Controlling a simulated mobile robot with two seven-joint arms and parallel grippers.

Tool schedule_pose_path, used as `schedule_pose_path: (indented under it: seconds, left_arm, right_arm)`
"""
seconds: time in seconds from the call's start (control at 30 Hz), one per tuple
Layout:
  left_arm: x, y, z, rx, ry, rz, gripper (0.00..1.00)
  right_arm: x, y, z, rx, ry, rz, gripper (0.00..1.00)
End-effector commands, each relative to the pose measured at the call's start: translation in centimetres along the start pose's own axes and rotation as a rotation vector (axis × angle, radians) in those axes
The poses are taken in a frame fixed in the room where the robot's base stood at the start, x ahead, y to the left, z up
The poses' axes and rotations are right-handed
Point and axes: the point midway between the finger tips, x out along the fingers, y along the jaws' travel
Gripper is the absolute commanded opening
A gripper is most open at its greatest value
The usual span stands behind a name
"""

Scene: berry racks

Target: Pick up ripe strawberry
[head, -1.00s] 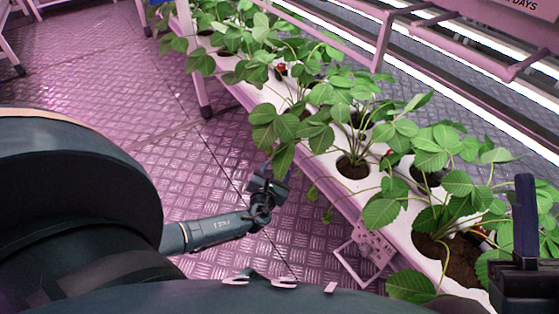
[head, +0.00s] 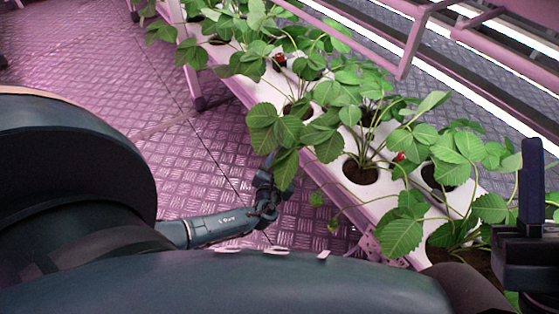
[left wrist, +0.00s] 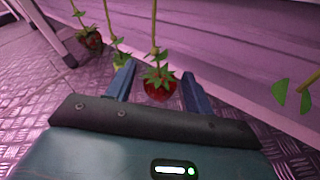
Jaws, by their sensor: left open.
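A red strawberry (left wrist: 160,86) with a green cap hangs on its stem between the two fingers of my left gripper (left wrist: 159,87) in the left wrist view. The fingers are open, one on each side of it. A second, darker red strawberry (left wrist: 90,40) hangs further left, and a small greenish berry (left wrist: 121,59) hangs between them. In the head view my left gripper (head: 272,180) is low beside the planter, below overhanging leaves; the berry there is hidden. A dark upright finger of my right gripper (head: 531,185) shows at the right edge; its opening cannot be seen.
The white planter (head: 325,178) with several leafy strawberry plants runs diagonally. Red berries show on top near its middle (head: 400,156) and far part (head: 279,61). Pink rack rails (head: 415,40) stand beyond. The metal floor (head: 120,115) left is clear.

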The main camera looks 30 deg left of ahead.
Motion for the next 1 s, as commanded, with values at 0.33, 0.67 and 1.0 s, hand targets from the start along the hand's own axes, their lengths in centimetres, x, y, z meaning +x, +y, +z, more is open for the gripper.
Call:
schedule_pose_path:
  seconds: [0.33,0.67,1.0]
  left_arm:
    - [0.01,0.02,0.00,0.000,0.000,0.000,0.35]
    - [0.03,0.05,0.01,0.000,0.000,0.001,0.22]
    - [0.22,0.31,0.07,0.001,0.000,0.002,0.21]
  right_arm:
    - [-0.02,-0.02,-0.05,-0.001,0.000,-0.002,0.36]
    - [-0.05,-0.06,-0.02,0.001,-0.001,-0.002,0.36]
    - [-0.03,-0.08,-0.02,0.003,-0.003,-0.003,0.36]
